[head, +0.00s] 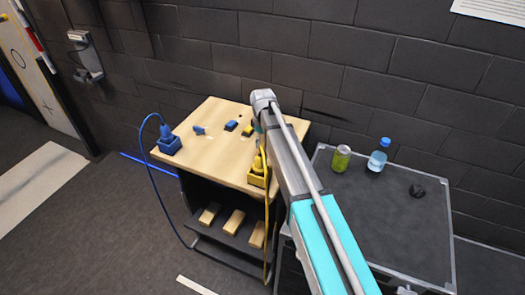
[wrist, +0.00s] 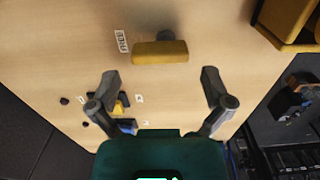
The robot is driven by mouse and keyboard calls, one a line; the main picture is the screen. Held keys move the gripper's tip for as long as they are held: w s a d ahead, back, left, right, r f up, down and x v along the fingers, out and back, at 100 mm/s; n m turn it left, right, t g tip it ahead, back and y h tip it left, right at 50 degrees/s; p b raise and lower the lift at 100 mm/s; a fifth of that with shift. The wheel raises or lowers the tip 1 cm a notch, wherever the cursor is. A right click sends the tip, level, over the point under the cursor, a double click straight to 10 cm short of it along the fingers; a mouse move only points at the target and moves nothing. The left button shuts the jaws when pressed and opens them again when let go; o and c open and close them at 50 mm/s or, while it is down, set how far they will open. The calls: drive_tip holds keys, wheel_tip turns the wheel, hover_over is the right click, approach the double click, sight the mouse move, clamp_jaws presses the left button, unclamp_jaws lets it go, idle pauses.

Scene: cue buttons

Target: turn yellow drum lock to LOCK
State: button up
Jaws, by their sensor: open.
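The yellow bar handle (wrist: 160,52) of what looks like the yellow drum lock lies crosswise on the wooden top in the wrist view, with a dark round part (wrist: 166,35) behind it. A small white label (wrist: 122,41) sits to its left; its lettering is too small to read. My gripper (wrist: 160,80) is open and empty. Its fingers are apart, below the bar in the picture, and do not appear to touch it. The height gap is unclear. In the head view my arm crosses the right of the tabletop, and I cannot make out the lock there.
The wooden table (head: 215,107) also bears a blue knob (head: 198,130), small blue (head: 231,125) and yellow (head: 248,132) pieces, a blue plug (head: 169,143) and a yellow socket box (head: 257,177) with cables. A can (head: 341,159) and bottle (head: 378,156) stand on the black case.

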sight(262, 146)
drive_tip(key=shift+f+b, duration=1.3)
drive_tip(key=shift+f, duration=0.35)
drive_tip(key=c, duration=0.9)
